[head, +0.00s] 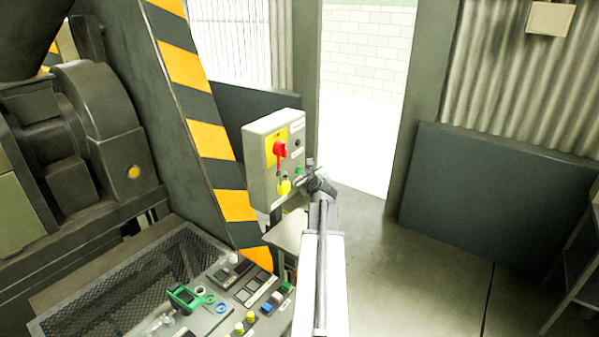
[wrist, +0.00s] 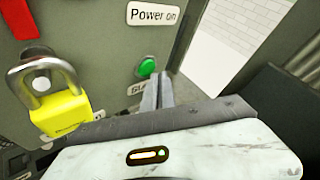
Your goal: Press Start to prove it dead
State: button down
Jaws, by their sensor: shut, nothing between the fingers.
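A grey control box (head: 262,192) stands on a post beyond my arm. Its green button (head: 298,171) shows large in the wrist view (wrist: 147,67), with a label below it mostly hidden by my fingers. My gripper (wrist: 159,82) is shut and empty. Its tips are just below and right of the green button in the wrist view; I cannot tell whether they touch. It also shows at the box's right side in the head view (head: 311,168). A red rotary handle (head: 281,149) sits on a yellow plate, with a yellow padlock (wrist: 62,108) below it.
A "Power on" label (wrist: 153,14) is above the button. A striped yellow and black post (head: 205,105) stands left of the box. A bright doorway (head: 360,110) and open floor (head: 425,265) lie to the right.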

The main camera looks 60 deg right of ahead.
jog(key=shift+w, duration=0.1)
jog(key=shift+w, duration=0.5)
dwell(0.4)
jog(key=shift+s, duration=0.6)
jog(key=s, duration=0.6)
dwell(0.9)
